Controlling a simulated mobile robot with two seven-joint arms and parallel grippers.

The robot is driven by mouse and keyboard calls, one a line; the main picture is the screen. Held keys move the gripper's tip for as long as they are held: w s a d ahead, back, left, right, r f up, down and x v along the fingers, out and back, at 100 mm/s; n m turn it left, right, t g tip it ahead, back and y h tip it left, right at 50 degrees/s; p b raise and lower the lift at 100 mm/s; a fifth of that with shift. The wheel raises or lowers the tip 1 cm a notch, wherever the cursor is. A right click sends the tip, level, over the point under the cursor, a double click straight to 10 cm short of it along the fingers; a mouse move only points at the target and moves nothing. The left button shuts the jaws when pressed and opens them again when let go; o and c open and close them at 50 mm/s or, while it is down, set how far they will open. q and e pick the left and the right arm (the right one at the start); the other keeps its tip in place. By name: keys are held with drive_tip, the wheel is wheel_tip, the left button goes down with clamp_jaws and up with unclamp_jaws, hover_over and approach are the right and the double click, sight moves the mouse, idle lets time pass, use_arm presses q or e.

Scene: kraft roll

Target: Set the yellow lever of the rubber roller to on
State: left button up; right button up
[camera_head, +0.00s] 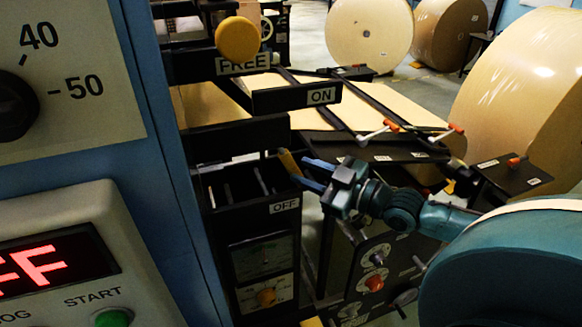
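The yellow lever (289,163) of the rubber roller shows as a short tilted yellow handle on the black machine frame. It sits low, above the OFF label (285,206) and below the ON label (321,96). My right gripper (298,170) comes in from the right with its two blue fingers apart. The fingertips are right beside the lever's handle; I cannot tell whether they touch it or reach around it. The lever's lower part is hidden in the dark slots. My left gripper is not in view.
A round yellow knob (238,39) stands above the FREE label (243,65). A blue panel with a START button (114,318) and a dial fills the left. Large kraft rolls (525,95) stand at the right and back. Orange-tipped levers (456,128) lie right of the frame.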

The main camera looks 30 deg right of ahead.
sight(296, 168)
drive_tip(key=shift+x, duration=2.15)
clamp_jaws()
